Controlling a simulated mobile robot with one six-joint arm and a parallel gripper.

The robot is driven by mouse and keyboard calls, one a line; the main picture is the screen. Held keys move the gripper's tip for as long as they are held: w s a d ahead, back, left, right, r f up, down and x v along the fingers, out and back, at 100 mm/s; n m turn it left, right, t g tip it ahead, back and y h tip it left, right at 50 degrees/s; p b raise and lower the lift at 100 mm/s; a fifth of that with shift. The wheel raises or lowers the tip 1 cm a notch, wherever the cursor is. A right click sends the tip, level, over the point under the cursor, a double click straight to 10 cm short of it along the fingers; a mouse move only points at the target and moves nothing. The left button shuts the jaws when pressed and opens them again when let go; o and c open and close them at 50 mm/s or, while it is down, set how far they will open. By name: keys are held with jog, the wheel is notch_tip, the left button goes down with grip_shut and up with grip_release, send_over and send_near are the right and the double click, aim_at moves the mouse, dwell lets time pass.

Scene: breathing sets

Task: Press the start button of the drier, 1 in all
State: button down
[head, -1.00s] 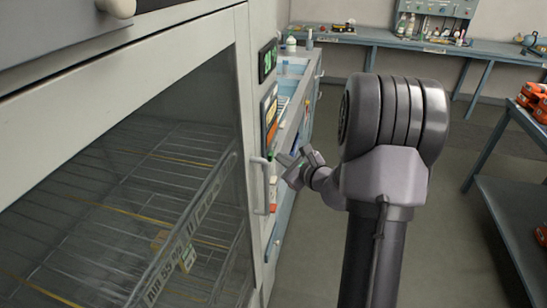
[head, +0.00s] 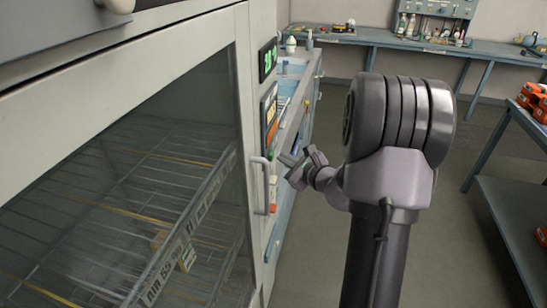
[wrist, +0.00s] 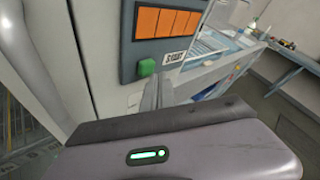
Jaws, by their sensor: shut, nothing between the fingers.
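The drier (head: 200,30) fills the left of the head view, with a glass front door and an upright handle (head: 260,186). Its control panel (head: 270,112) has orange fields. The green start button (wrist: 147,67) shows in the wrist view below the orange fields, beside a small label that seems to read START. In the head view the button (head: 271,156) is a tiny green spot right of the handle top. My gripper (head: 285,164) is shut and empty, just right of the button. In the wrist view its fingertips (wrist: 158,92) appear slightly below and right of the button, apparently apart from it.
A green-lit display (head: 267,60) sits above the panel. The door handle is close to my gripper's left. A blue-topped counter (head: 300,75) stands behind the drier. A dark table (head: 510,215) with orange items is at the right. The floor between is clear.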

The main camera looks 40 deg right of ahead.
jog(key=shift+s+d, duration=0.15)
jog(key=shift+s, duration=0.05)
jog(key=s+d, duration=0.3)
jog(key=s, duration=0.1)
jog(key=shift+d, duration=0.15)
dwell(0.3)
